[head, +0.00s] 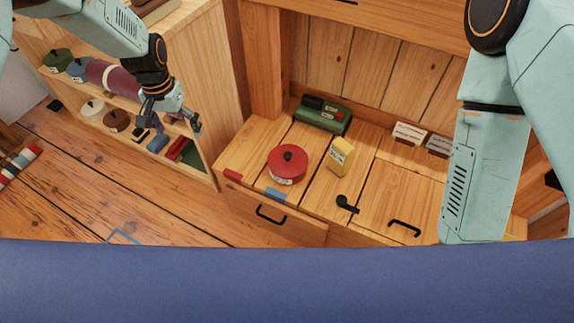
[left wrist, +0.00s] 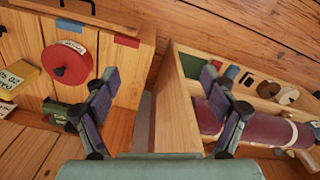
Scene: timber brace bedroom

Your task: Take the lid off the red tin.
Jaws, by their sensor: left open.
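The red tin (head: 287,168) stands upright on the wooden cabinet top, with its red lid on and a dark knob (head: 288,154) at the lid's middle. A pale label shows on its front side. The tin also shows at the upper left of the left wrist view (left wrist: 68,62). My left gripper (head: 171,117) is open and empty, in the air to the left of the tin and well apart from it, in front of the shelf. Its two spread fingers show in the left wrist view (left wrist: 158,88). My right arm shows at the right, but its gripper is out of view.
A yellow box (head: 340,155) stands just right of the tin, with a green device (head: 322,115) behind. A black handle-like piece (head: 346,204) lies in front. The shelf (head: 205,160) at left holds tins, a purple roll and books. Small cards (head: 409,133) stand at right.

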